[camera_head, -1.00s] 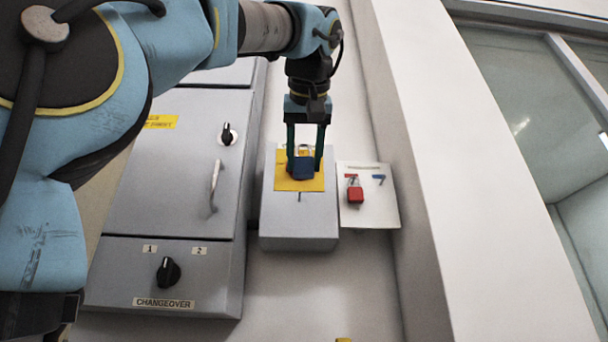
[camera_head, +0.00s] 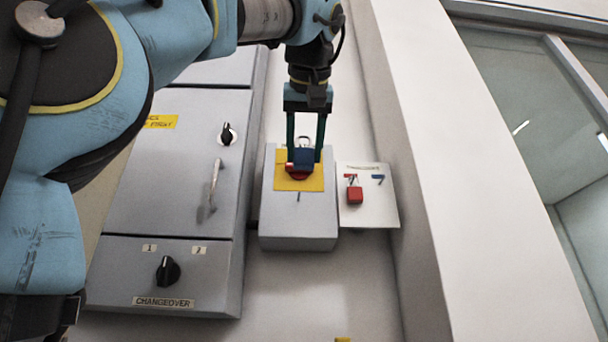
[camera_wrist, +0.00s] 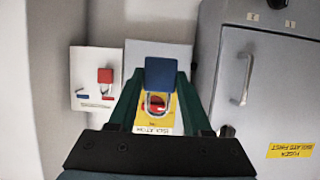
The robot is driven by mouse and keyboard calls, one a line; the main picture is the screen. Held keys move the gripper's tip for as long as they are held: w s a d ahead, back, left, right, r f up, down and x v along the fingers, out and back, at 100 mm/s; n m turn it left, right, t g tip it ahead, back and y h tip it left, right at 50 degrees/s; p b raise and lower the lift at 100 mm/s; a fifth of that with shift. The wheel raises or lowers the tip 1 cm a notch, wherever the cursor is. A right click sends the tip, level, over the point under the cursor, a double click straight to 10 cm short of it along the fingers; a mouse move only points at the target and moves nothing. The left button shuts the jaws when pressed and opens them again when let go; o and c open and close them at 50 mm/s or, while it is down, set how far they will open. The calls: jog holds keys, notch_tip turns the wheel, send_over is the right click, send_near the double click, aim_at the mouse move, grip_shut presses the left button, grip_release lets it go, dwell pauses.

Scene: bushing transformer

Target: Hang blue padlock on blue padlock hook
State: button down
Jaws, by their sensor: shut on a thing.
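My gripper (camera_head: 304,160) is shut on the blue padlock (camera_head: 303,159), whose metal shackle points up in the head view. The padlock is in front of a yellow plate on a grey box. In the wrist view my gripper (camera_wrist: 161,88) holds the blue padlock body (camera_wrist: 161,72) between its green fingers, with a red round part behind it. The blue hook (camera_head: 378,178) is on a white board right of the box, empty. It also shows in the wrist view (camera_wrist: 82,97). A red padlock (camera_head: 355,194) hangs on the red hook beside it.
The grey box with the yellow plate (camera_head: 315,184) stands left of the white board (camera_head: 384,212). A large grey cabinet (camera_head: 180,215) with a handle and black knobs is further left. A wall edge (camera_head: 400,130) rises close right of the board.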

jog(key=shift+s+b, duration=0.75)
jog(key=shift+s, duration=1.7)
jog(key=w+d+r+g+p, duration=0.1)
jog(key=w+d+r+p, duration=0.2)
jog(key=w+d+p, duration=0.65)
jog(key=w+d+r+g+p, duration=0.1)
jog(key=w+d+r+p, duration=0.35)
jog(key=p, duration=0.95)
jog(key=d+f+p, duration=0.2)
jog(key=d+p, duration=0.6)
jog(key=p, duration=0.2)
jog(key=shift+w+d+f+g+p, duration=0.15)
jog(key=shift+w+d+g+p, duration=0.1)
jog(key=shift+g+p, duration=0.1)
jog(key=shift+w+f+p, duration=0.3)
jog(key=shift+w+p, duration=0.1)
jog(key=shift+w, duration=1.2)
jog(key=shift+w+f+p, duration=0.3)
jog(key=shift+w+p, duration=0.15)
jog(key=shift+w, duration=1.1)
jog(key=shift+w+f+p, duration=0.3)
jog(key=shift+w+p, duration=0.1)
jog(key=shift+w, duration=1.2)
